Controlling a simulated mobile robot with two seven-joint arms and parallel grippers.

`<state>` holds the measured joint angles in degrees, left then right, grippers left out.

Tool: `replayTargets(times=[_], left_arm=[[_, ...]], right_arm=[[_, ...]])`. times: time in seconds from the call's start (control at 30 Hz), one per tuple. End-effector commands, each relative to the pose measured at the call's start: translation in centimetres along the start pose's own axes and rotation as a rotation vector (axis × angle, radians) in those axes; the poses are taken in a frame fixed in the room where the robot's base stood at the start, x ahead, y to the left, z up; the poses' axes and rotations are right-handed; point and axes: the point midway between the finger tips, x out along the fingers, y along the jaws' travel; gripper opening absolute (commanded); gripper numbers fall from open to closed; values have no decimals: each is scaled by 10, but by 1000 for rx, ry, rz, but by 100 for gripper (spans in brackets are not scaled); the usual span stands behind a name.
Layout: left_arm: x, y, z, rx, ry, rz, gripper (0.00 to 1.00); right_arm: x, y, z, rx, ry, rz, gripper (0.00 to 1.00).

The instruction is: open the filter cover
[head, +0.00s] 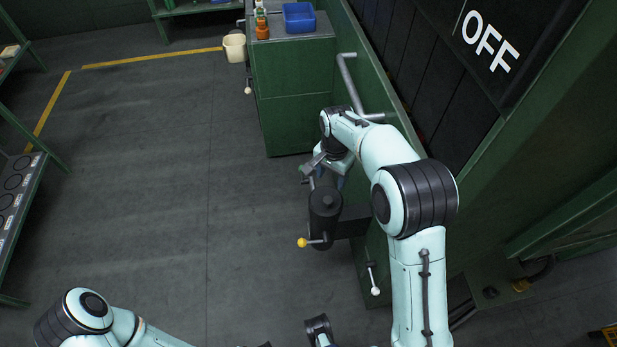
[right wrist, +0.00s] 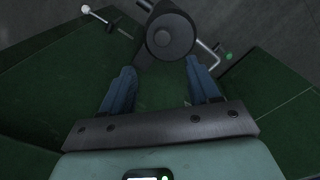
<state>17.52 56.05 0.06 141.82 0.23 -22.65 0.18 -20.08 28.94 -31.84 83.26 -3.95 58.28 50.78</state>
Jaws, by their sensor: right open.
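The filter is a dark upright cylinder (head: 325,205) with a round lid, held out from the green machine by a dark bracket (head: 351,222). A lever with a yellow ball (head: 302,242) sticks out on its lower left side. My right gripper (head: 312,172) is just beyond the cylinder in the head view. In the right wrist view its blue fingers (right wrist: 160,75) are spread and empty, with the round lid (right wrist: 172,38) ahead of and between them. A bent grey rod (right wrist: 209,54) shows beside the lid.
The green machine wall (head: 385,85) and a pipe handrail (head: 350,82) stand close to my right arm. A white-knobbed lever (head: 374,280) is below the bracket. A green cabinet (head: 291,105) with a blue bin (head: 299,17) stands behind. The floor at left is clear.

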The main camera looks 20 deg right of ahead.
Motion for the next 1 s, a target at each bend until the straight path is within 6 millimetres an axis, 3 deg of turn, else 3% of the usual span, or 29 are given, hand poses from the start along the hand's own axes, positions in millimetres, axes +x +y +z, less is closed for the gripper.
replayTargets(times=[0.1,0.23,0.7,1.0], left_arm=[[2,-1,0,0,-1,0,0],[3,-1,0,0,1,0,0],[13,-3,-8,1,22,4,0],[16,-2,-9,2,27,6,0]], right_arm=[[-6,0,-1,15,3,0,61],[5,0,-1,16,2,3,61],[100,0,-1,16,1,4,61],[125,0,-2,15,2,0,61]])
